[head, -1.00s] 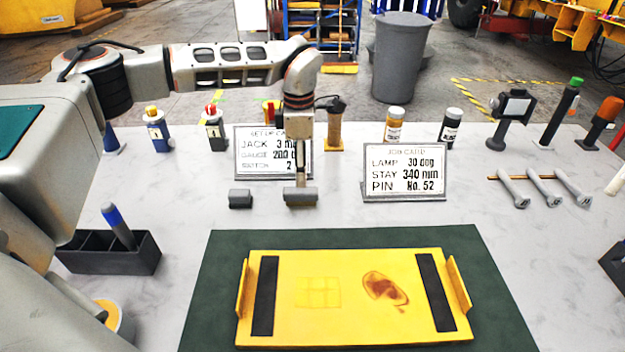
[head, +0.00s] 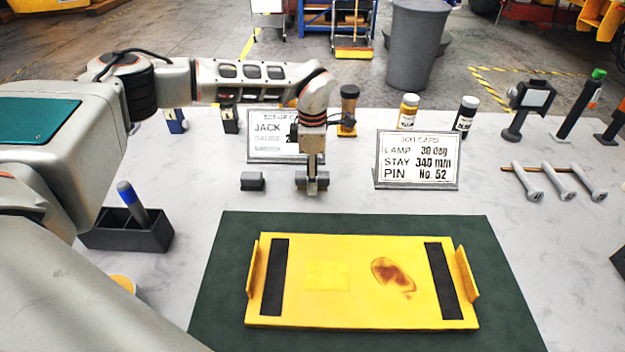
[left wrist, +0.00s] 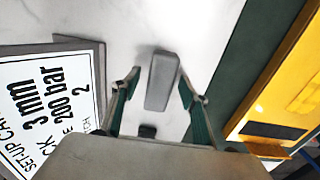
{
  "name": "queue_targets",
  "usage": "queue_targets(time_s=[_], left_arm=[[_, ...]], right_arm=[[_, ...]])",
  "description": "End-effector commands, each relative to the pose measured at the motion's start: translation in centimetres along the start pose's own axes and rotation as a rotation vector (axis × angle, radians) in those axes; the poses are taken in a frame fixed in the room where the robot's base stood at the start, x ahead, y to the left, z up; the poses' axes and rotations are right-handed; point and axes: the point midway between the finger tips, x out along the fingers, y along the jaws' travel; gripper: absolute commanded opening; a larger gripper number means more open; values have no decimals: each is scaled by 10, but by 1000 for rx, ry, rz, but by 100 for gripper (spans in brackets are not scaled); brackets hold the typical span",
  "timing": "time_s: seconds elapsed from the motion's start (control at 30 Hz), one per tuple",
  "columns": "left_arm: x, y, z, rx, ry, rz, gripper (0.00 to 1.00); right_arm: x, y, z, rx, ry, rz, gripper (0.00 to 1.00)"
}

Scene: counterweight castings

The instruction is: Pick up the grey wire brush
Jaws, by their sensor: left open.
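A grey, bar-shaped block, which looks like the grey wire brush (head: 301,183), lies on the pale tabletop behind the green mat; I cannot make out bristles. My left gripper (head: 312,190) points straight down at it, with a finger overlapping its near face. In the left wrist view the brush (left wrist: 162,82) lies lengthwise between the spread fingers of my left gripper (left wrist: 158,84), with a gap on each side. The gripper is open and empty. My right gripper is not in view.
A smaller dark grey block (head: 251,181) lies just left of the brush. A set-up card (head: 270,148) stands close behind, and a job card (head: 417,160) to the right. A yellow plate (head: 350,300) lies on the green mat (head: 495,260) in front. A dark holder (head: 105,236) stands left.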

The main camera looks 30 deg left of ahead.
Motion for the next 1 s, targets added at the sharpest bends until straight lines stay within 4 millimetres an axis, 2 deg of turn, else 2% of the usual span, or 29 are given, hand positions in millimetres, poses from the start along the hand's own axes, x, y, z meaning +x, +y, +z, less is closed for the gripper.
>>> queue_targets(time_s=[0.8, 0.83, 0.97, 1.0], left_arm=[[5, 0, 0, 0, 1, 0, 44], [5, 0, 0, 0, 1, 0, 39], [5, 0, 0, 0, 1, 0, 6], [5, 0, 0, 0, 1, 0, 1]], right_arm=[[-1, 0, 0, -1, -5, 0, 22], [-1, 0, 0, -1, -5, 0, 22], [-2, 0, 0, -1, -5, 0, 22], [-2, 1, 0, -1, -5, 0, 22]])
